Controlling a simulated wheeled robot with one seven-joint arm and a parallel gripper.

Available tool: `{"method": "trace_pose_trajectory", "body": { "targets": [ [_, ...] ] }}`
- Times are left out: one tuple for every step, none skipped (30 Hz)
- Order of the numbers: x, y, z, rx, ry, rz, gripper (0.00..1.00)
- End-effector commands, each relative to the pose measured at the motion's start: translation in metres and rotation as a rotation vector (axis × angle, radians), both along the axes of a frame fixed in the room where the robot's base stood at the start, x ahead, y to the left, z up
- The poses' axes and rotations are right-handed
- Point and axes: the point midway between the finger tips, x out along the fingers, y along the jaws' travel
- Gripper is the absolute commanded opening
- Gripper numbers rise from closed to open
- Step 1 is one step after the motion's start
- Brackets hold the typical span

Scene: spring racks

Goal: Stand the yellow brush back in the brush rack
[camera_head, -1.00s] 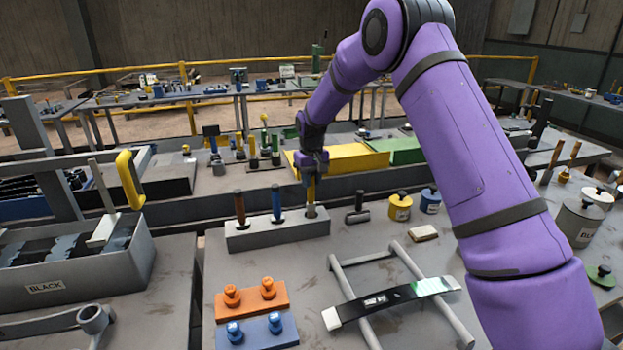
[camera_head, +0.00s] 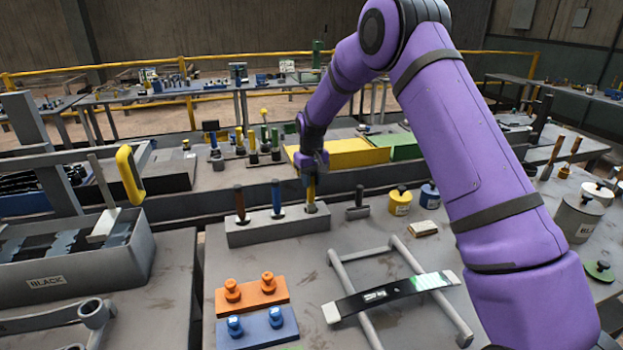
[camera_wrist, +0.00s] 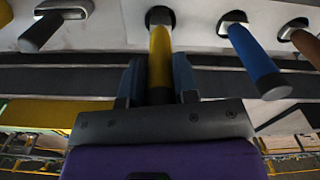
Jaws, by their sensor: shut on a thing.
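The yellow brush (camera_head: 311,188) stands upright at the right end of the grey brush rack (camera_head: 278,234). My gripper (camera_head: 312,170) is above the rack and shut on the brush's yellow handle. In the wrist view the yellow handle (camera_wrist: 160,58) runs between the two fingers of my gripper (camera_wrist: 160,82), and its far end meets a dark opening in the rack. The brush's lower end is hidden in the rack. A brown-handled brush (camera_head: 240,204) and a blue-handled brush (camera_head: 277,197) stand in the rack to the left. The blue handle also shows in the wrist view (camera_wrist: 250,58).
Yellow (camera_head: 400,202) and blue (camera_head: 429,196) tins stand further right. Orange (camera_head: 252,295) and blue (camera_head: 257,330) knob blocks lie in front. A grey bin (camera_head: 75,280) marked BLACK is at left.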

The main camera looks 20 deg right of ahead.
Motion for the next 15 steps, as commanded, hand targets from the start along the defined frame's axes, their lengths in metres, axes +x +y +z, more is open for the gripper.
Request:
{"method": "trace_pose_trajectory", "body": {
  "targets": [
    [-0.0001,0.0000,-0.0010,0.000,0.000,0.000,0.00],
    [-0.0001,0.0000,-0.0014,0.000,0.000,0.000,0.00],
    [-0.0001,0.0000,-0.0021,0.000,0.000,0.000,0.00],
    [-0.0001,0.0000,-0.0026,0.000,0.000,0.000,0.00],
    [-0.0001,0.0000,-0.0031,0.000,0.000,0.000,0.00],
    [-0.0001,0.0000,-0.0037,0.000,0.000,0.000,0.00],
    [-0.0001,0.0000,-0.0042,0.000,0.000,0.000,0.00],
    [-0.0001,0.0000,-0.0047,0.000,0.000,0.000,0.00],
    [-0.0001,0.0000,-0.0054,0.000,0.000,0.000,0.00],
    [0.0000,0.0000,-0.0058,0.000,0.000,0.000,0.00],
    [0.0000,0.0000,-0.0063,0.000,0.000,0.000,0.00],
    [0.0000,0.0000,-0.0070,0.000,0.000,0.000,0.00],
    [0.0000,0.0000,-0.0075,0.000,0.000,0.000,0.00],
    [0.0000,0.0000,-0.0080,0.000,0.000,0.000,0.00],
    [0.0000,0.0000,-0.0087,0.000,0.000,0.000,0.00]
  ]
}}
